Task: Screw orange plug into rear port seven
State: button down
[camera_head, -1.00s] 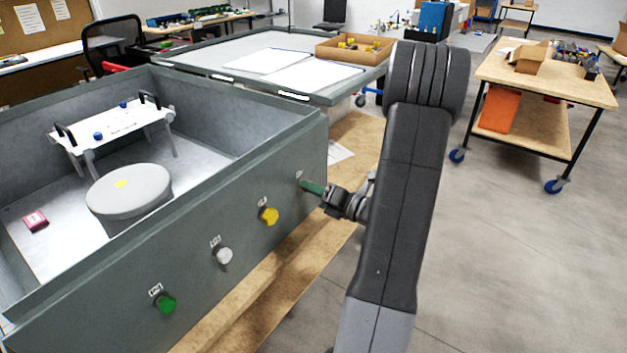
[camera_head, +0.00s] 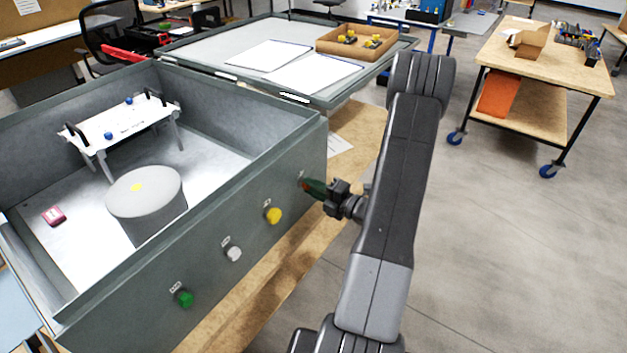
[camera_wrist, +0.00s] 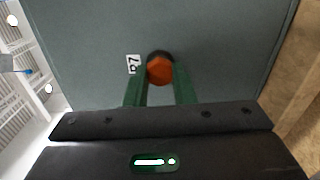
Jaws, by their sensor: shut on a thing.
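The orange plug (camera_wrist: 160,70) sits at a dark round port on the grey panel in the wrist view, beside a small white label (camera_wrist: 133,64). How deep it is in the port cannot be told. My gripper (camera_wrist: 160,88) has its two green fingers on either side of the plug and is shut on it. In the head view my gripper (camera_head: 309,187) meets the outer wall of the grey analyser housing (camera_head: 130,328) near its right end. The plug is mostly hidden by the fingers there.
A yellow plug (camera_head: 274,216), a white plug (camera_head: 234,254) and a green plug (camera_head: 185,299) stick out along the same wall. Inside the open housing are a grey cylinder (camera_head: 150,213) and a white stand (camera_head: 117,127). A wooden cart (camera_head: 537,70) stands apart at right; open floor lies between.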

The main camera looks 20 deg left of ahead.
jog(key=m+p, duration=0.7)
jog(key=m, duration=0.5)
jog(key=shift+m, duration=0.4)
jog(key=c, duration=1.3)
grip_release()
jog(key=shift+c, duration=0.2)
